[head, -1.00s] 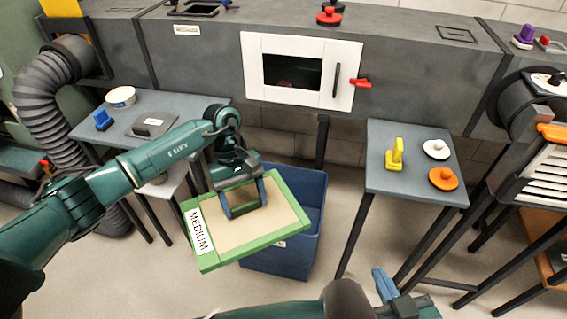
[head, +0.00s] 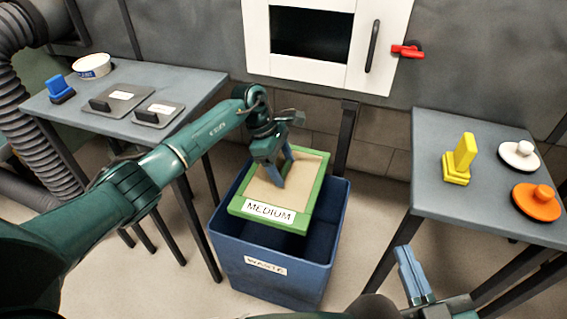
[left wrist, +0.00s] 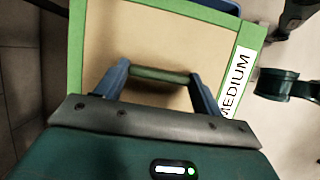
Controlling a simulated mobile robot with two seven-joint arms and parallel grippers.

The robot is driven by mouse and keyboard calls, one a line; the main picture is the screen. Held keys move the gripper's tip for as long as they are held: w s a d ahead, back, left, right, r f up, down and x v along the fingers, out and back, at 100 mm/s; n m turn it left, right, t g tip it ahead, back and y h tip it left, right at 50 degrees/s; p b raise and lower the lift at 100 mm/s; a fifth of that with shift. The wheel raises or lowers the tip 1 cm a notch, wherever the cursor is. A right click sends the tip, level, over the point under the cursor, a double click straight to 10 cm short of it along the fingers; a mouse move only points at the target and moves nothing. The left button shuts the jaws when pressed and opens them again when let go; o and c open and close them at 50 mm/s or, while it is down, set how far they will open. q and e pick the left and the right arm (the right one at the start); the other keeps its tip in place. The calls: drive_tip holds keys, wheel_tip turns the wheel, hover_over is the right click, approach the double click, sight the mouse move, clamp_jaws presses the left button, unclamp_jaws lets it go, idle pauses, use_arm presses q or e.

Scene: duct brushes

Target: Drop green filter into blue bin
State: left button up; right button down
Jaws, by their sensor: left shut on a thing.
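The green-framed filter (head: 310,192) has a tan face and a MEDIUM label, and it is tilted over the opening of the blue bin (head: 262,282), which is labelled WASTE. My left gripper (head: 279,180) is shut on the filter at its tan face. In the left wrist view, the fingers (left wrist: 153,78) grip a green bar across the middle of the filter (left wrist: 170,50). The filter covers much of the bin's opening; dark space shows at its front. My right gripper (head: 412,275) is at the lower right, apart from the filter; its finger opening is unclear.
A left table (head: 205,82) holds a blue brush (head: 60,88), a white round container (head: 92,66) and two grey plates. Table legs flank the bin.

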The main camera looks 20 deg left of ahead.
use_arm(q)
wheel_tip(320, 180, down, 10)
drive_tip(key=b, duration=0.6)
drive_tip(key=shift+f, duration=0.15)
use_arm(e)
drive_tip(key=shift+w+a+r+t+y, duration=0.4)
drive_tip(key=shift+r+t+y, duration=0.2)
drive_tip(key=shift+y, duration=0.3)
use_arm(q)
drive_tip(key=o, duration=1.1)
use_arm(e)
drive_tip(key=shift+f, duration=0.2)
